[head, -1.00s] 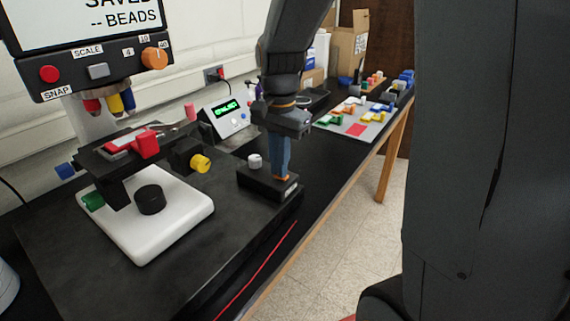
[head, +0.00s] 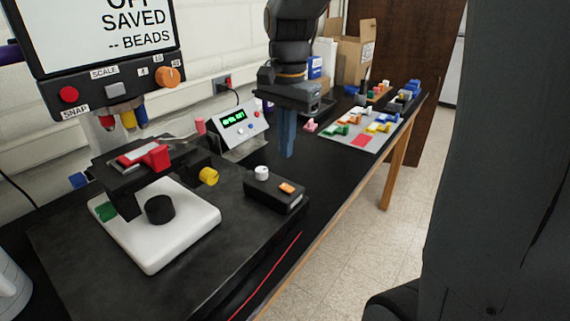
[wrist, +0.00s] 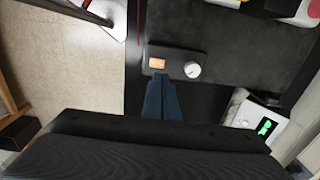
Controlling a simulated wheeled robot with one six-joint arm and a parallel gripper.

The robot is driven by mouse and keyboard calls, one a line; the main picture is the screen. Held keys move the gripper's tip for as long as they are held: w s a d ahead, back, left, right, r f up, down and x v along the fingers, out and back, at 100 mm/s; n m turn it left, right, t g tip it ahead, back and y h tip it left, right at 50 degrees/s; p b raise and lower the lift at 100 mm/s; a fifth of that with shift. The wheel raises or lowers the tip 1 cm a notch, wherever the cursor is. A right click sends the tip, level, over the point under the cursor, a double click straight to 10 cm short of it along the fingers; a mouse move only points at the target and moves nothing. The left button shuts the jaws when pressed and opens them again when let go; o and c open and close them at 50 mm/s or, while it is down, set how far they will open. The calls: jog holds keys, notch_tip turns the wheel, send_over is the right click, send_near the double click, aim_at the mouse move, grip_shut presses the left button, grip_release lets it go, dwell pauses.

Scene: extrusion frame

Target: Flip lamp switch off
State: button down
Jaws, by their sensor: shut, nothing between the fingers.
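The lamp switch box is a black box (head: 262,188) at the right end of the dark bench plate. It carries an orange rocker switch (head: 287,188) and a white knob (head: 262,172). In the wrist view the orange switch (wrist: 157,63) and white knob (wrist: 192,71) show just beyond my fingertips. My gripper (head: 287,152) is shut and empty, its blue fingers pointing down behind and above the box, apart from it. In the wrist view my gripper (wrist: 163,80) has its fingers together near the orange switch. The rocker's tilt is too small to tell.
A microscope with a white base (head: 160,245), yellow knob (head: 208,176) and screen (head: 100,30) stands left. A grey box with a green display (head: 238,128) is behind. A grey mat (head: 345,143) with colored parts lies farther right. The bench's front edge borders open floor.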

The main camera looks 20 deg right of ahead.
notch_tip(320, 180, up, 5)
jog(key=shift+s+f+b, duration=0.1)
jog(key=shift+f+b, duration=0.1)
jog(key=shift+b, duration=0.2)
